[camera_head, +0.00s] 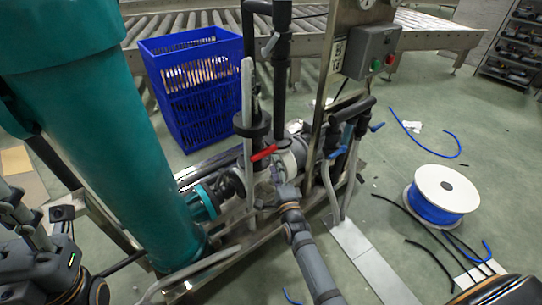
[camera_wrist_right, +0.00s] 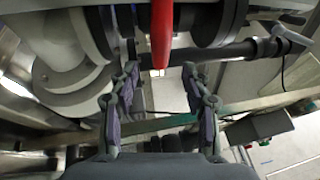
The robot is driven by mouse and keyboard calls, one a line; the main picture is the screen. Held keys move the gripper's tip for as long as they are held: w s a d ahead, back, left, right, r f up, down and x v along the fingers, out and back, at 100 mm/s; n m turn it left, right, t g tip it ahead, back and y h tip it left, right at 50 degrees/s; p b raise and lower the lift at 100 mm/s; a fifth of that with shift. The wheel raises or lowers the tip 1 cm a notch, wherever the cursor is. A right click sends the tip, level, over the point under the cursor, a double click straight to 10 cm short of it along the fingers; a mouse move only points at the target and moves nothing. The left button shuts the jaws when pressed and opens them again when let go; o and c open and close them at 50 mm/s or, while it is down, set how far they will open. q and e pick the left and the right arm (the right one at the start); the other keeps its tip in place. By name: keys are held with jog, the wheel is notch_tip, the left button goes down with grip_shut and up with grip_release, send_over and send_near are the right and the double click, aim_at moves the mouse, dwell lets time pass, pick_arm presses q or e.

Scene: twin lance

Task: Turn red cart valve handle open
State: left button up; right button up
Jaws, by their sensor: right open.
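The red valve handle (camera_head: 263,153) sits on the cart's pipework, near the middle of the head view. In the right wrist view the red handle (camera_wrist_right: 161,34) hangs from the top edge, in line with the gap between my fingers. My right gripper (camera_wrist_right: 160,72) is open and empty, with one finger on each side below the handle's tip, apart from it. In the head view the right gripper (camera_head: 277,176) is just below and right of the handle, small and partly blended with the pipes. Part of my left arm shows at the left edge; its jaw state is unclear.
A large teal cylinder (camera_head: 95,130) fills the left. A blue crate (camera_head: 195,90) stands behind the cart, before a roller conveyor (camera_head: 310,45). A control box (camera_head: 371,52) is on the cart's post. A blue hose spool (camera_head: 440,195) and loose hoses lie on the right floor.

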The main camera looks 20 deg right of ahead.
aim_at(263, 152)
jog(key=w, duration=0.4)
jog(key=w+r+b, duration=0.1)
jog(key=shift+w+d, duration=0.2)
jog(key=shift+w, duration=0.2)
jog(key=shift+c, duration=0.2)
grip_shut()
